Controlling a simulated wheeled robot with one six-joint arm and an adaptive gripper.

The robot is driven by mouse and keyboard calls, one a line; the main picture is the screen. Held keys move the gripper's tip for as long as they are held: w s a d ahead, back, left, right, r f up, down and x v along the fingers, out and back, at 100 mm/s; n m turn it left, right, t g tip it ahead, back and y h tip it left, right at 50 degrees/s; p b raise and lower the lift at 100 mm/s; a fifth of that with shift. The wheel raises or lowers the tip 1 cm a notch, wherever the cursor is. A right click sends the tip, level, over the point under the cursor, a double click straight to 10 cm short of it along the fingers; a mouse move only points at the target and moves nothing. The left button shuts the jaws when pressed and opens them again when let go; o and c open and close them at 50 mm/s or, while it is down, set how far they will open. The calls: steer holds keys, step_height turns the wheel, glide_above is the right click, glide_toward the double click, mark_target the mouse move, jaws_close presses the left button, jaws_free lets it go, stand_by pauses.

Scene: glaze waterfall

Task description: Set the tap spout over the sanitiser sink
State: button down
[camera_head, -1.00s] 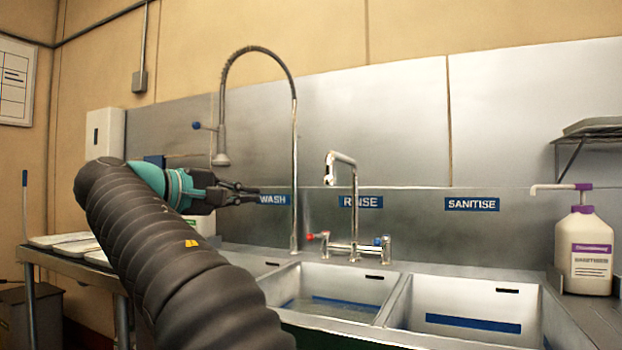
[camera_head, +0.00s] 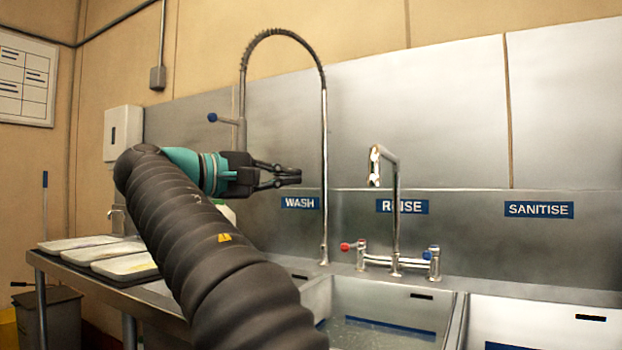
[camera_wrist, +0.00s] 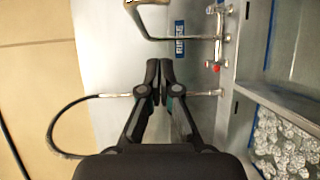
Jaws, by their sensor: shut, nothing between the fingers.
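The tap spout (camera_head: 376,166) is a chrome swan-neck on a post (camera_head: 396,220) in front of the RINSE label (camera_head: 402,207). It points outward and slightly left, over the middle sink (camera_head: 400,290). The sanitiser sink (camera_head: 540,312), below the SANITISE label (camera_head: 539,209), is cut off at the lower right. My gripper (camera_head: 292,176) is shut and empty, left of the spout, in front of the steel splashback. In the wrist view, the shut fingertips (camera_wrist: 160,70) are apart from the spout (camera_wrist: 135,14), which shows at the top.
A tall spring-hose tap (camera_head: 324,170) stands close beside my gripper, between it and the spout. Mixer handles, red (camera_head: 345,247) and blue, flank the spout's base. Trays (camera_head: 125,266) lie on the left drainboard. A suds-filled sink (camera_wrist: 285,140) shows in the wrist view.

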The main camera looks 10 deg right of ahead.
steer(key=w+d+b, duration=0.1)
steer(key=w+d, duration=0.2)
steer(key=d, duration=0.9)
steer(key=shift+d, duration=0.15)
steer(key=shift+s+b, duration=0.1)
steer(key=shift+b, duration=0.2)
